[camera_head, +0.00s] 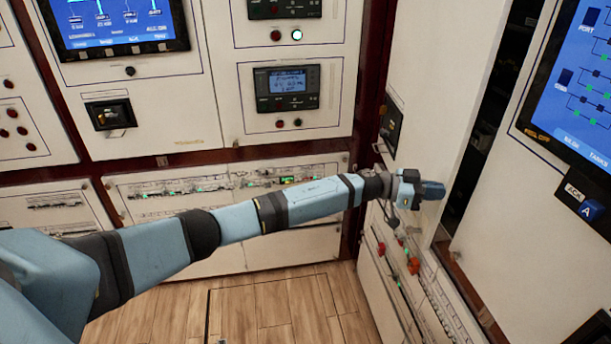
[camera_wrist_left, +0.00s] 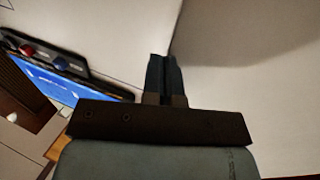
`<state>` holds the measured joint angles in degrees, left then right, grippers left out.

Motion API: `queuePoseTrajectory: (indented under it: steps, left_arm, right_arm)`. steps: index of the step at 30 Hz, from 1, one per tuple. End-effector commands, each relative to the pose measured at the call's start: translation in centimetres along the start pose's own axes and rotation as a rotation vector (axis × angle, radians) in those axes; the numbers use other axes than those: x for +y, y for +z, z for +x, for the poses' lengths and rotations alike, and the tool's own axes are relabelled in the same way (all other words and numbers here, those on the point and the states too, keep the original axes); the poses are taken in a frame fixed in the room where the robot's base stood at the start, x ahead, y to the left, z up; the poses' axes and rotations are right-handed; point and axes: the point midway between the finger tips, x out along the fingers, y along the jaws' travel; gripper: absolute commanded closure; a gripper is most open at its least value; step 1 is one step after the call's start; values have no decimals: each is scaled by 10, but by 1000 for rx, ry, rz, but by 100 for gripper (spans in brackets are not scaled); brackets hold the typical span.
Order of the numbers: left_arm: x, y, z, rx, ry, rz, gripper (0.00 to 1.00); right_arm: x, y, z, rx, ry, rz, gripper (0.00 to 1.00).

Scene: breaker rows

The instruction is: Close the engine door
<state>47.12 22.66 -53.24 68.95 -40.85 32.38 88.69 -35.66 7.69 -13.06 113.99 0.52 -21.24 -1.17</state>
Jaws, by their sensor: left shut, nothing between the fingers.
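A tall white panel (camera_head: 425,75) on the right wall, which looks like the engine door, stands ajar, with a dark gap (camera_head: 490,110) along its right side. My left arm reaches across from the left. My left gripper (camera_head: 432,190) is shut and empty, in front of the lower part of this panel near the gap; I cannot tell if it touches. In the left wrist view its dark fingers (camera_wrist_left: 164,80) are together, with plain pale surfaces (camera_wrist_left: 250,90) ahead and to the right. My right gripper is not in view.
A blue screen panel (camera_head: 580,90) stands right of the gap, with a blue button (camera_head: 589,210) below it. Below my left gripper is a low breaker panel with red switches (camera_head: 413,265). More breaker rows (camera_head: 290,180) line the back wall. The wooden floor (camera_head: 270,310) is clear.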

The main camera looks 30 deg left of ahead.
Motion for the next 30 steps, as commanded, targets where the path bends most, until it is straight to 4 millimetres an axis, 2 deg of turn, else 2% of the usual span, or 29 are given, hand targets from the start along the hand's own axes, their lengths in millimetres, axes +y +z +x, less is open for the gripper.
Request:
queuePoseTrajectory:
  steps: [4, 11, 24, 30]
  left_arm:
    - [-5, 0, 17, 1, 1, 0, 100]
    - [-8, 0, 27, 1, 1, 0, 100]
    - [-9, 0, 26, 0, 0, 0, 100]
    - [-11, -4, 12, -1, -1, -1, 100]
  right_arm:
    - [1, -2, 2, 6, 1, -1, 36]
    - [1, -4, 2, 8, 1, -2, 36]
    - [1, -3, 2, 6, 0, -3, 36]
    - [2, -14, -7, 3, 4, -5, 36]
